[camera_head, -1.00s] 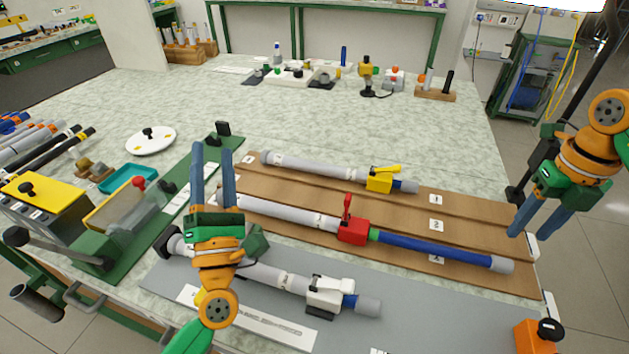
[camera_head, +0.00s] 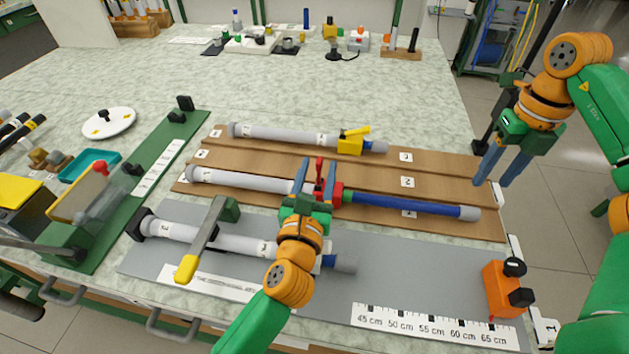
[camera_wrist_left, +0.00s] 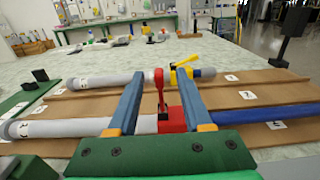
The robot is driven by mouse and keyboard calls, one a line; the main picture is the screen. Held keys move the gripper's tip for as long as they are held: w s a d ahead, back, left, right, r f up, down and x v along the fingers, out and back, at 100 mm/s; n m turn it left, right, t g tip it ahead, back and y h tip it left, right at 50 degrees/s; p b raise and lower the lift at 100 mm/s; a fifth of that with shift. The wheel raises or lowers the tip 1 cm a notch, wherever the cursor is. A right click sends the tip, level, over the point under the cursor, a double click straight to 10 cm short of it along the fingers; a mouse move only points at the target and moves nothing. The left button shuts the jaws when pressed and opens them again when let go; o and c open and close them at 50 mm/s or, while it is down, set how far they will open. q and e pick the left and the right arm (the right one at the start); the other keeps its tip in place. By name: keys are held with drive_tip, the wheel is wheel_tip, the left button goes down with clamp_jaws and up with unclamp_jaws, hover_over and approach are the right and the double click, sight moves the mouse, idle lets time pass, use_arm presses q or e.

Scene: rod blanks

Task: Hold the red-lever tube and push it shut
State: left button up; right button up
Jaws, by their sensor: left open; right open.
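In the left wrist view the lever (camera_wrist_left: 160,88) shows between the two fingers; contact cannot be told. My right gripper (camera_head: 498,168) is open and empty beyond the board's right end.
A yellow-lever tube (camera_head: 280,134) lies behind on the board (camera_head: 430,170). A green fixture (camera_head: 150,170) stands at left and an orange block (camera_head: 503,290) at front right.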

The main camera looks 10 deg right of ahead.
use_arm(q)
clamp_jaws()
idle(1.4)
